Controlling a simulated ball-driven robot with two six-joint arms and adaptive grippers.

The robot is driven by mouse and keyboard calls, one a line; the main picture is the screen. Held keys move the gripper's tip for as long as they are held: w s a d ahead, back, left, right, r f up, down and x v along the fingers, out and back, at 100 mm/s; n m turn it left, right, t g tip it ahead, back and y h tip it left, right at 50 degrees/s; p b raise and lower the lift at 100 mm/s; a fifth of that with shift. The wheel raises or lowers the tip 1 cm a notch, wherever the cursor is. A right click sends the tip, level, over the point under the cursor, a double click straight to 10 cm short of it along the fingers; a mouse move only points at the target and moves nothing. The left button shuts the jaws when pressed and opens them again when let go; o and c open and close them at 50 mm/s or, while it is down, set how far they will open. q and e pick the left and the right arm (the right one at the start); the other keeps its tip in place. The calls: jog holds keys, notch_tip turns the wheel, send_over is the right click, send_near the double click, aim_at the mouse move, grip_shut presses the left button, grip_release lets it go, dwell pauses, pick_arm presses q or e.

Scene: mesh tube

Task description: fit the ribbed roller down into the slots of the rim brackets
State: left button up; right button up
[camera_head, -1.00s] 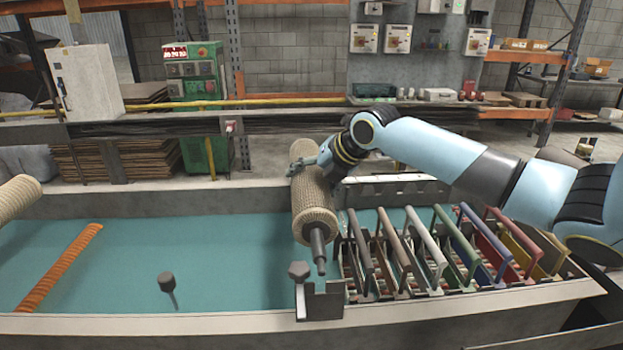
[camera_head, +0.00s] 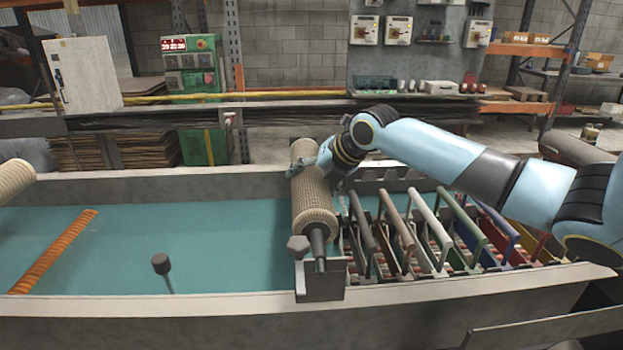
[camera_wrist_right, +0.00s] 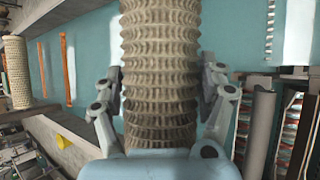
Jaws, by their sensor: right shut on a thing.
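The ribbed roller (camera_head: 312,200) is beige with a dark shaft (camera_head: 319,250) at its near end. It lies lengthwise across the tank, and its near shaft end is at the slot of the near rim bracket (camera_head: 320,283). I cannot tell whether the shaft is fully seated. The far bracket is hidden behind the roller and my arm. My right gripper (camera_head: 322,162) is shut around the roller's far half. In the right wrist view its fingers (camera_wrist_right: 165,100) flank the roller (camera_wrist_right: 160,60) on both sides. My left gripper is not in view.
A tank with teal liquid (camera_head: 200,240) lies below. Coloured frames (camera_head: 440,235) stand in a row right of the roller. An orange corrugated tube (camera_head: 55,252) and a dark knob on a stem (camera_head: 161,264) are in the left part. Another beige roller (camera_head: 14,177) is at the left edge.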

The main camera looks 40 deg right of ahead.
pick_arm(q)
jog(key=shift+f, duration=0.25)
pick_arm(e)
jog(key=shift+f, duration=0.2)
jog(key=o, duration=1.7)
jog(key=shift+o, duration=0.2)
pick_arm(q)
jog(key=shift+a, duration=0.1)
pick_arm(e)
jog(key=shift+f, duration=0.15)
jog(key=v, duration=1.2)
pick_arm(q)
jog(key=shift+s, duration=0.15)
